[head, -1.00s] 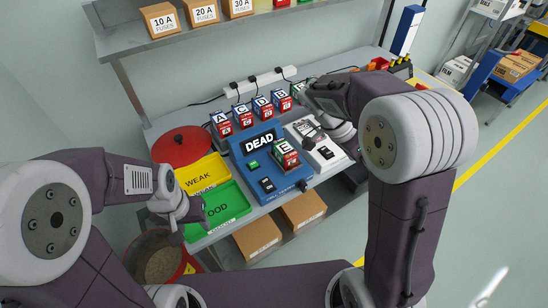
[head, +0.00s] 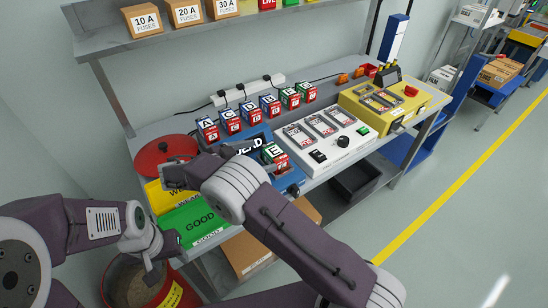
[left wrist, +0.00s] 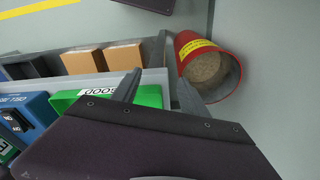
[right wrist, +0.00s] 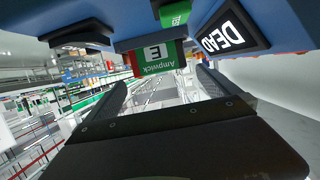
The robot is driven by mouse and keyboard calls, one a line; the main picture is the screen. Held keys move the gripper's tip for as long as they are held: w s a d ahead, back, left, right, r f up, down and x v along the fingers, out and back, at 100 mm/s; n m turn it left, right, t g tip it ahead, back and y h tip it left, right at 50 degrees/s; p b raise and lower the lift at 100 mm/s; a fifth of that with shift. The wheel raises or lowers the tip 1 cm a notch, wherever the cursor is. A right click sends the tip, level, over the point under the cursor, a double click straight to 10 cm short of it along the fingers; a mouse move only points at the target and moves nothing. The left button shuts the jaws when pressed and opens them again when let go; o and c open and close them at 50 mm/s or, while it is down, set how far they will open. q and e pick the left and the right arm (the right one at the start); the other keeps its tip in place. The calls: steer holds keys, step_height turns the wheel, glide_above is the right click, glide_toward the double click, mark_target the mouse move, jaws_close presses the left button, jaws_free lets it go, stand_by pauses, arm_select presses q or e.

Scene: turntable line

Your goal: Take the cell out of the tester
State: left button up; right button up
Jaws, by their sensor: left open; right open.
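The cell E (head: 275,157), red and white with a green top, sits upright on the blue tester (head: 292,188) at its right side. The tester's display (head: 246,147) reads DEAD and is partly hidden by my right arm.
The green GOOD tray (head: 203,217) and yellow WEAK tray (head: 156,193) lie left of the tester, partly behind my right arm. Several lettered cells (head: 230,121) stand behind it. A white device (head: 335,131) stands to its right.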

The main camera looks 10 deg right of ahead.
mark_target(270, 153)
steer(key=x, duration=0.5)
steer(key=shift+w+f+p, duration=0.1)
steer(key=shift+f+p, duration=0.1)
steer(key=shift+p, duration=0.15)
steer(key=c, duration=2)
steer(key=shift+r, duration=0.15)
steer(key=shift+r, duration=0.3)
steer(key=r, duration=0.4)
steer(key=shift+s+d, duration=0.3)
steer(key=s+d+r+b, duration=0.1)
steer(key=s+d+r, duration=0.5)
steer(key=s+d, duration=0.1)
steer(key=shift+s+d, duration=0.25)
steer(key=shift+s, duration=0.2)
